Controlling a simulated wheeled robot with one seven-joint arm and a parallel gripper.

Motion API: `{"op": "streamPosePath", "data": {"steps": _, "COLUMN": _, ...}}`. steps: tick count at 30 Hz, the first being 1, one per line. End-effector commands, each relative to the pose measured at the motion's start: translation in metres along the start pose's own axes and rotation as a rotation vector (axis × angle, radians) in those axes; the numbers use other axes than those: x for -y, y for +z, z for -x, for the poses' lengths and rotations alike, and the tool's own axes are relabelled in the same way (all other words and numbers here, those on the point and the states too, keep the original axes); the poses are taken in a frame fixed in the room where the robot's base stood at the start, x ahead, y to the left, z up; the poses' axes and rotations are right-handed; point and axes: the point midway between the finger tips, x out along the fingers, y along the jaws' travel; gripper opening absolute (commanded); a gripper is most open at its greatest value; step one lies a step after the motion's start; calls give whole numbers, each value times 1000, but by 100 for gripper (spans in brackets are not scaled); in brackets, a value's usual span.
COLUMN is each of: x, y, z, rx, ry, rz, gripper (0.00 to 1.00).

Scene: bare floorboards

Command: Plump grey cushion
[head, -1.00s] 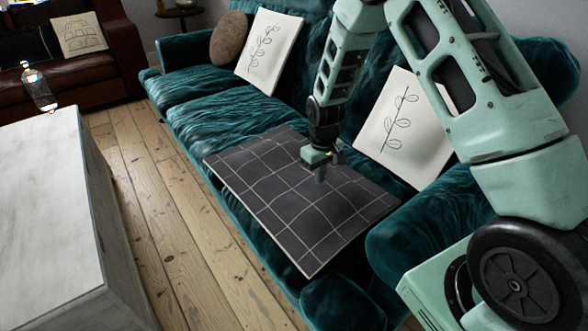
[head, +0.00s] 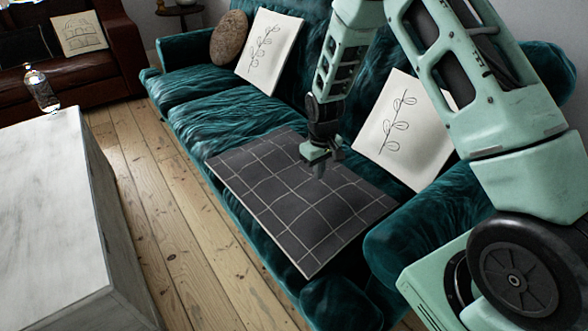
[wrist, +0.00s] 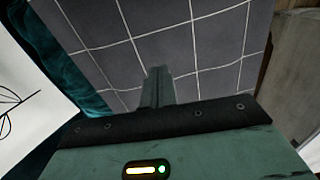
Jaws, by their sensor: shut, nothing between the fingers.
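The dark grey cushion (head: 290,212) with a pale grid pattern lies flat on the near end of the teal sofa's seat. It also fills much of the wrist view (wrist: 205,40). My gripper (head: 318,170) points down over the far part of the cushion, near its back edge. In the wrist view, my gripper's fingers (wrist: 158,75) are together, with nothing between them. I cannot tell whether the fingertips touch the cushion or hang just above it.
A white leaf-print cushion (head: 398,135) leans on the sofa's backrest close to my gripper. Another white cushion (head: 268,52) and a round brown one (head: 229,38) sit at the far end. A pale table (head: 50,190) stands left, with bare floorboards (head: 165,215) between.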

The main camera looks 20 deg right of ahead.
Motion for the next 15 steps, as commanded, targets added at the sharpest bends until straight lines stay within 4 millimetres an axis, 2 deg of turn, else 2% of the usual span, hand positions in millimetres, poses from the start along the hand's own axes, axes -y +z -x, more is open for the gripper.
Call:
{"op": "streamPosePath", "data": {"steps": 12, "x": 86, "y": -40, "z": 1, "rx": -1, "ry": 0, "rz": 6, "gripper": 0}}
{"op": "streamPosePath", "data": {"steps": 15, "x": 99, "y": -47, "z": 0, "rx": -1, "ry": 0, "rz": 5, "gripper": 0}}
